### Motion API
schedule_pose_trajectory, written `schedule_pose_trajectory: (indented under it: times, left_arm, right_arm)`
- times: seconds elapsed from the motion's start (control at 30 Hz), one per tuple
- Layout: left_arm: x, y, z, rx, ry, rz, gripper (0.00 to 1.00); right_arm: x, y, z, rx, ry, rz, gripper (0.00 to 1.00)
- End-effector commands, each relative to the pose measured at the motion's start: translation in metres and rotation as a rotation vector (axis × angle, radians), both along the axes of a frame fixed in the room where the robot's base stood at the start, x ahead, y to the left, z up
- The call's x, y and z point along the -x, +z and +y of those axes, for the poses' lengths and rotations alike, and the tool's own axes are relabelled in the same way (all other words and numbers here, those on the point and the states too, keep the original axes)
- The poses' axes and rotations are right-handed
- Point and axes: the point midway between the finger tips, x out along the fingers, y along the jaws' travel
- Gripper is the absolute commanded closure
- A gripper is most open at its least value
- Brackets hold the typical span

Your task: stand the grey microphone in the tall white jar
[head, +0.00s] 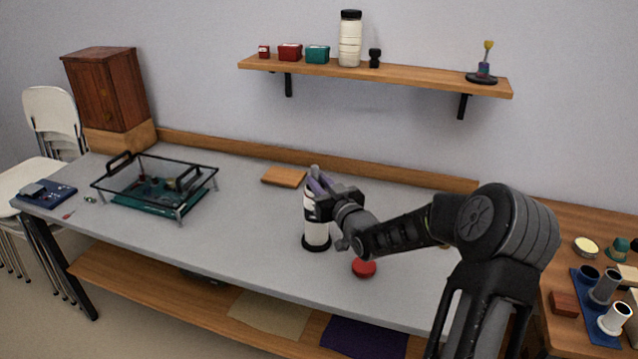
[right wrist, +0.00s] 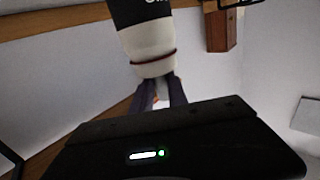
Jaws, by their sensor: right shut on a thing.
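The tall white jar (head: 317,233), with a black label and a dark base, stands upright on the grey table. It also shows in the right wrist view (right wrist: 148,42), which looks upside down. My right gripper (head: 317,176) is at the top of the jar, and its fingers (right wrist: 160,90) meet the jar's mouth in the right wrist view. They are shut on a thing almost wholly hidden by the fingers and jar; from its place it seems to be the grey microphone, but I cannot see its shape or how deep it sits. My left gripper is not in view.
A red disc (head: 364,267) lies right of the jar. A wooden block (head: 284,176) lies behind it. A black wire rack (head: 155,185) stands at left. A wall shelf (head: 420,77) holds several small things. A side table at right holds a blue tray (head: 578,308) with cylinders.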

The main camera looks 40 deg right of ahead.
Motion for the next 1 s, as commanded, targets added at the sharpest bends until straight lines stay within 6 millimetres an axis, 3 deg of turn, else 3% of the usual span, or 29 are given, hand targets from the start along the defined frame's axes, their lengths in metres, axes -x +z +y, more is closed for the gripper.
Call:
schedule_pose_trajectory:
  times: [0.37,0.4,0.7,1.0]
  left_arm:
    - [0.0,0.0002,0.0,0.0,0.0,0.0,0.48]
    - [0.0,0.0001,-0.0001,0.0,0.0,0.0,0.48]
    - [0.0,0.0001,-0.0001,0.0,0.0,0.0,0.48]
    - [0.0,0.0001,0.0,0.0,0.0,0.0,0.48]
  right_arm:
    - [-0.0001,0.0007,0.0001,0.0,0.0,-0.001,1.0]
    - [-0.0001,0.0007,0.0001,0.0,0.0,-0.001,0.8]
    - [-0.0001,0.0003,0.0001,0.0,0.0,0.0,0.56]
    - [0.0001,-0.0006,0.0,0.0,0.0,0.001,0.55]
